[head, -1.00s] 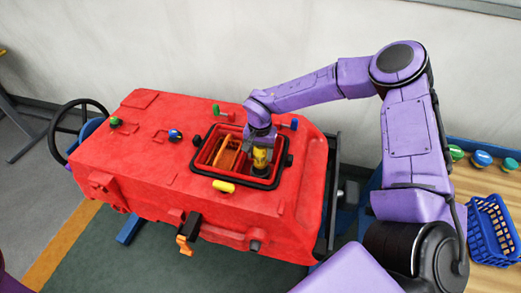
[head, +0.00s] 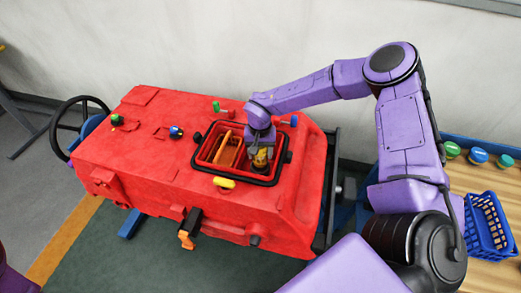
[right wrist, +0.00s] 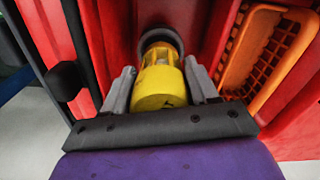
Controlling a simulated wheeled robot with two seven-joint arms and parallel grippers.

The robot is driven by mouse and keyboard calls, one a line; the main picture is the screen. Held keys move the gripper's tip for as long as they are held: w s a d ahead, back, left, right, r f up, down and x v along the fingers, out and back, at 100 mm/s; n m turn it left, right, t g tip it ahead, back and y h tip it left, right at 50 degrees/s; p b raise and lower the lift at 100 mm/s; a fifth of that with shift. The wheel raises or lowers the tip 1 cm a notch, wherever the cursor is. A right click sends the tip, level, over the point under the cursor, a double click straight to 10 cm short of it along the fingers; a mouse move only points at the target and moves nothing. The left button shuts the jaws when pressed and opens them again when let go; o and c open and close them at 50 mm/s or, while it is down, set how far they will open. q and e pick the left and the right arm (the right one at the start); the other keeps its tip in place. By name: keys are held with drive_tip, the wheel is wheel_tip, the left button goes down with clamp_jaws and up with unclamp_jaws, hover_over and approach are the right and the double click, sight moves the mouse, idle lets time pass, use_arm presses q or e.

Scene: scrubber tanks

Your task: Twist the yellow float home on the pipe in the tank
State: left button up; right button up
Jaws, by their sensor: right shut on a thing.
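The yellow float (right wrist: 160,86) is between the fingers of my right gripper (right wrist: 161,88), which is shut on it, in the right wrist view. Its far end meets a dark round pipe end (right wrist: 160,40) inside the tank; I cannot tell how far it is seated. In the head view the float (head: 261,158) shows small below my right gripper (head: 261,152), inside the opening of the red tank (head: 130,160). The opening has a black rim (head: 235,180). My left gripper is not in view.
An orange basket (right wrist: 265,50) sits in the tank beside the float. A yellow latch (head: 224,183) lies at the near rim. Green and red-blue knobs stand behind the opening. A blue basket (head: 488,226) and several round caps are on the wooden table at right.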

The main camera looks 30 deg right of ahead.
drive_tip(key=shift+f, duration=0.1)
drive_tip(key=shift+f+b, duration=0.3)
drive_tip(key=shift+f, duration=0.35)
drive_tip(key=shift+f, duration=0.45)
drive_tip(key=shift+f, duration=0.1)
idle(0.4)
drive_tip(key=m+b, duration=0.1)
drive_tip(key=m, duration=0.3)
drive_tip(key=shift+w+a, duration=0.1)
drive_tip(key=shift+m, duration=0.7)
